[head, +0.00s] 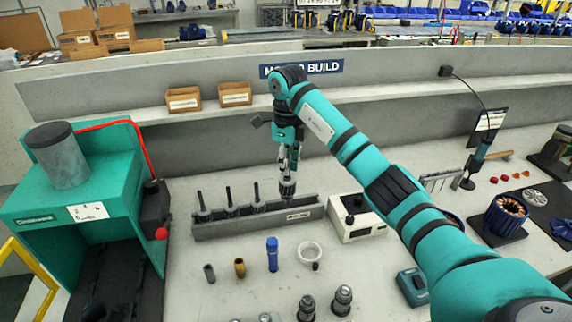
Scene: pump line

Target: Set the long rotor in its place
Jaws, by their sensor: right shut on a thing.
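A long grey rack (212,230) stands on the bench left of centre, with a small label on its front right. Several rotors with dark upright shafts stand in it, including one at the left end (203,213), one in the middle (230,208) and one further right (257,205). My right gripper (289,174) points down over the rack's right part and is shut on a rotor (287,188). That rotor is upright; whether its lower end touches the rack I cannot tell. My left gripper is not in view.
A green press (100,205) stands at the left. A white box with a black knob (357,228) is close right of the rack. In front are a blue cylinder (272,254), a brass part (240,267), a white ring (309,252) and metal parts (342,300). A wound stator (506,213) is at right.

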